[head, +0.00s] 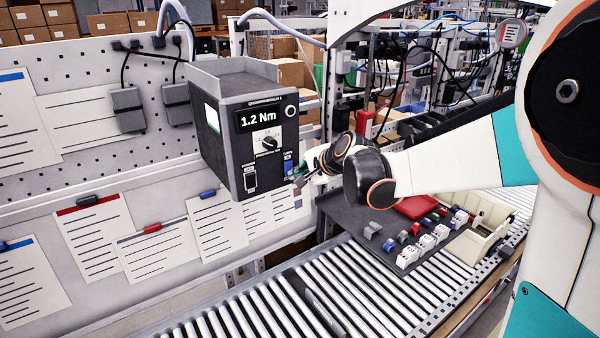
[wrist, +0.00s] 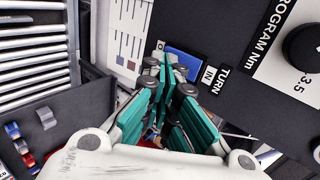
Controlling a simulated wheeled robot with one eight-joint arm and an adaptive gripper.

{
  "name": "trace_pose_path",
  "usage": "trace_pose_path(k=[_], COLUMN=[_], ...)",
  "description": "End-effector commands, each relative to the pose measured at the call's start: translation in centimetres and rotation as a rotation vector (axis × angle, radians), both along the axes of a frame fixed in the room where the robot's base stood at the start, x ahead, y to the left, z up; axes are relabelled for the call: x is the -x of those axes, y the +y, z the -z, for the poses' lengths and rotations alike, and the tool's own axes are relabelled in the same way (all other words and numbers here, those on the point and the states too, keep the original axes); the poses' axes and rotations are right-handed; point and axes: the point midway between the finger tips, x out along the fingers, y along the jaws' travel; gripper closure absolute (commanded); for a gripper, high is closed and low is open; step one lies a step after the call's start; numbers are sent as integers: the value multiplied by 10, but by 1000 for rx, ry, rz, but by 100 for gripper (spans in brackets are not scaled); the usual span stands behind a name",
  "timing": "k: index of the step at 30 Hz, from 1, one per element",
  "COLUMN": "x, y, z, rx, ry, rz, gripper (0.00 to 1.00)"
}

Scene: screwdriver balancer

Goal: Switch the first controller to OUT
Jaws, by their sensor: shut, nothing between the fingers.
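The controller (head: 223,140) is a dark box on the perforated panel, with a lit display reading 1.2 Nm. Its blue switch (head: 288,168) is at the lower right of the front face. In the wrist view the blue switch (wrist: 197,66) shows partly behind my fingers, between an IN label and a label beginning with O. Which way the switch is set cannot be told. My gripper (head: 299,180) is shut and empty, its teal fingertips (wrist: 168,75) right at the switch. Whether they touch it is unclear.
A round program knob (head: 269,143) sits above the switch, and a black socket-like part (head: 250,178) is at the face's lower left. Below are a roller conveyor (head: 330,285) and a dark tray (head: 345,212) with small coloured parts. Paper sheets hang on the panel.

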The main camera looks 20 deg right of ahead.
Motion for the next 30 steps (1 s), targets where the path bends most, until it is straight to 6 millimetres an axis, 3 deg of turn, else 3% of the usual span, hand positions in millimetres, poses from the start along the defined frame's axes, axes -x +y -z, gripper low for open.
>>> trace_pose_path(k=[7, 30], x=[-7, -6], y=[2, 2], z=[6, -14], rx=[-1, 0], ry=[0, 0], rz=[-1, 0], gripper=[100, 100])
